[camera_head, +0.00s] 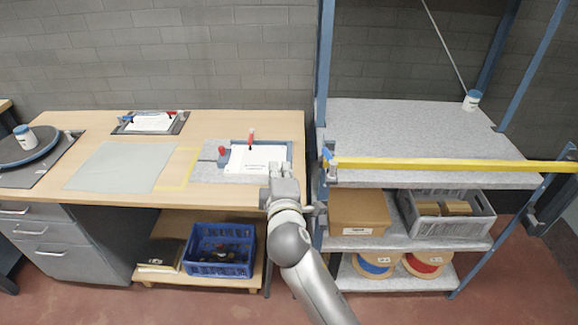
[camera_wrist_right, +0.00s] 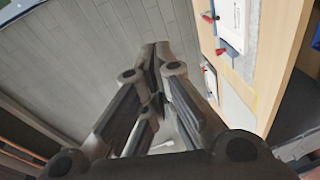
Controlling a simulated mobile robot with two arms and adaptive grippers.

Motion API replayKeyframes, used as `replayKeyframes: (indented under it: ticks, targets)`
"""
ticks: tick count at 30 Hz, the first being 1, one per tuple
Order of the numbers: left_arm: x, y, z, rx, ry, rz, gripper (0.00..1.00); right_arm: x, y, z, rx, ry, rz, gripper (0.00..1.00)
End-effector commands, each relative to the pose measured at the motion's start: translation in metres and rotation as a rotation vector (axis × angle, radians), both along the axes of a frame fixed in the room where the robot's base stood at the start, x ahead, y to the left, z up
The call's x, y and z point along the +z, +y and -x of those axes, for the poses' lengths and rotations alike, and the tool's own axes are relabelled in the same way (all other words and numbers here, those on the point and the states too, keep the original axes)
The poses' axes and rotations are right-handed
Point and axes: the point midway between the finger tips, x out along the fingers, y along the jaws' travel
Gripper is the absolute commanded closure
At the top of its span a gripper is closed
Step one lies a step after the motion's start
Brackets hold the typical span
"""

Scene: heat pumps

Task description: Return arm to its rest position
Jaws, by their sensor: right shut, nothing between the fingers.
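My right arm (camera_head: 305,270) reaches up from the bottom of the head view. My right gripper (camera_head: 277,168) is at the front right edge of the wooden workbench (camera_head: 120,190), just in front of a white paper sheet on a blue-grey holder. In the right wrist view the fingers of the gripper (camera_wrist_right: 156,50) come together at the tips, with nothing between them. My left arm and gripper do not show.
A shelf rack (camera_head: 400,130) with a yellow bar (camera_head: 450,165) across its front stands close right of my gripper. The holder with the paper (camera_head: 258,160) lies behind it. A blue crate (camera_head: 220,250) sits below the bench. Red floor is open in front.

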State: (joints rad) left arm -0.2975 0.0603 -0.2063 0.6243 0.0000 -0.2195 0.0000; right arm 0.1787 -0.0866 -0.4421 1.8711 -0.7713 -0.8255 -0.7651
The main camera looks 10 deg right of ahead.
Motion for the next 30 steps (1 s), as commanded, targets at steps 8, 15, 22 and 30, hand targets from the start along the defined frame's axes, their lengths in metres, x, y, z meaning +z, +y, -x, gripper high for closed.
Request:
replayKeyframes:
  ticks: [8,15,22,30]
  targets:
    - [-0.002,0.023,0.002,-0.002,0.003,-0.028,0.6,0.002,0.004,0.005,-0.002,-0.001,0.001,1.0]
    - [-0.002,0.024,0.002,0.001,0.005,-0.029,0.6,0.001,0.004,0.005,-0.001,-0.001,0.001,1.0]
    - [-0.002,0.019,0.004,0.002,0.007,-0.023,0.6,-0.032,0.005,0.004,0.01,0.055,-0.022,1.0]
    - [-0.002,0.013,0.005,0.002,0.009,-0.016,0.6,-0.216,0.002,0.032,0.022,0.355,-0.2,1.0]
